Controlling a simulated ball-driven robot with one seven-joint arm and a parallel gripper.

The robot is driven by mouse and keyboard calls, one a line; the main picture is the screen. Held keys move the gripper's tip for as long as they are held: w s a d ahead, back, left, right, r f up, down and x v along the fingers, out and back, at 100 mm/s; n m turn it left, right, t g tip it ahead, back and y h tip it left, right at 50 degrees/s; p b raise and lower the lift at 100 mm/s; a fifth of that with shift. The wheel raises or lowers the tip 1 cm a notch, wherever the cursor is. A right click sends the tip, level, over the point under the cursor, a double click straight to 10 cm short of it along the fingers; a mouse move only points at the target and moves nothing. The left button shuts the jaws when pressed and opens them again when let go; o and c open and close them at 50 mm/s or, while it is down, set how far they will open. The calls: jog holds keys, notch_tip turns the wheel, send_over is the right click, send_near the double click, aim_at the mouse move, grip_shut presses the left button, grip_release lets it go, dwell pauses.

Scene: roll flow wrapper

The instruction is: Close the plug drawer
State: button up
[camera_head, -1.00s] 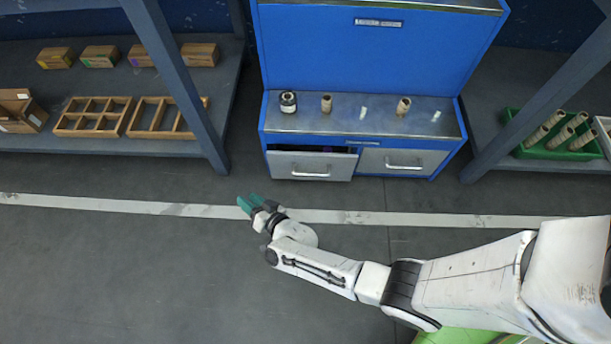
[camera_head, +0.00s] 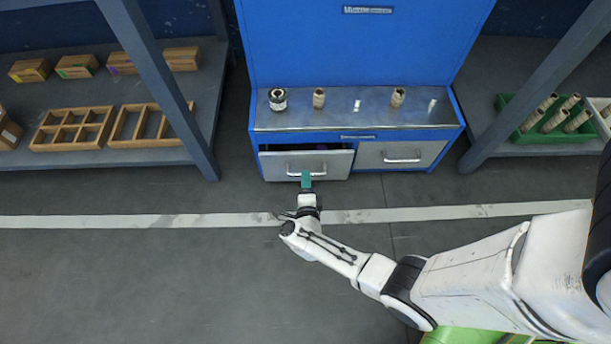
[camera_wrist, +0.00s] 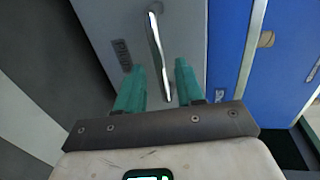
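The left drawer (camera_head: 335,164) of the blue cabinet stands partly open, with a dark gap along its top. Its grey front has a silver bar handle (camera_head: 306,171). My gripper (camera_head: 307,180) is just in front of the handle in the head view. In the wrist view my gripper's (camera_wrist: 160,85) green fingers are apart and empty, with the handle's near end between or just beyond their tips; contact cannot be told.
The right drawer (camera_head: 400,154) is shut. The cabinet top (camera_head: 340,118) holds a black-and-white roll, several brown tubes and small white pieces. Shelves with wooden trays (camera_head: 70,128) stand left; a green crate (camera_head: 515,132) stands right. The floor in front is clear.

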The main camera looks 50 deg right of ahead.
jog(key=shift+b+x, duration=0.6)
jog(key=shift+x, duration=1.35)
jog(key=shift+c, duration=0.2)
grip_shut()
